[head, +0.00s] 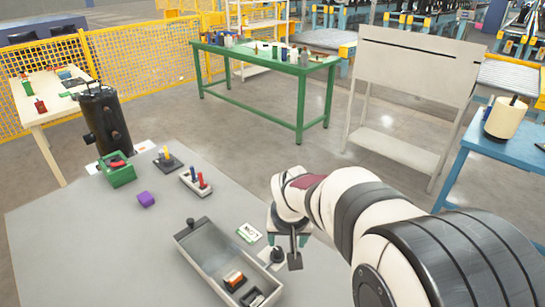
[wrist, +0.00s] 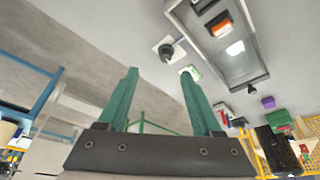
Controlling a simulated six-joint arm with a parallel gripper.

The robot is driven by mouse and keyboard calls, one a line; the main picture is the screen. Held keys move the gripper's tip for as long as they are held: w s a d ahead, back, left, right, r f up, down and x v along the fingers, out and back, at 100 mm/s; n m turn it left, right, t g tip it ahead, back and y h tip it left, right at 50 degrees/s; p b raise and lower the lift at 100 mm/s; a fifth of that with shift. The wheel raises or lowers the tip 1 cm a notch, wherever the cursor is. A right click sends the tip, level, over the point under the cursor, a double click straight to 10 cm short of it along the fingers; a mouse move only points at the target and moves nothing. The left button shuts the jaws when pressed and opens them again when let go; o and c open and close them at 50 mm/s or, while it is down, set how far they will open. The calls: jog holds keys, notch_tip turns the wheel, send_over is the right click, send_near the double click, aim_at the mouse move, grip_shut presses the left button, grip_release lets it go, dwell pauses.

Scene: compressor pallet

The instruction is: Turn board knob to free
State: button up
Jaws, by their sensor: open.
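A black round knob (head: 277,255) stands on a small pale square plate on the grey table, just right of the grey tray. It also shows in the wrist view (wrist: 167,52), beyond my fingertips. Its pointing direction is too small to tell. My gripper (head: 289,243) is above the table close to the knob, with the arm reaching in from the right. In the wrist view, my gripper's two green fingers (wrist: 158,74) are spread apart with nothing between them. The knob appears beyond the gap, apart from both fingers.
The grey tray (head: 197,268) holds an orange-and-black piece and a dark piece. A white-and-green card (head: 248,233) lies beside it.

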aim_at(278, 249)
jog(key=shift+n+t, duration=0.4)
jog(key=x, duration=0.6)
jog(key=w+a+x, duration=0.1)
jog(key=x, duration=0.5)
jog(key=w+r+x, duration=0.1)
jog(key=x, duration=0.5)
jog(key=shift+w+a+f, duration=0.3)
jog(key=shift+a+f, duration=0.1)
jog(key=shift+c, duration=0.2)
grip_shut()
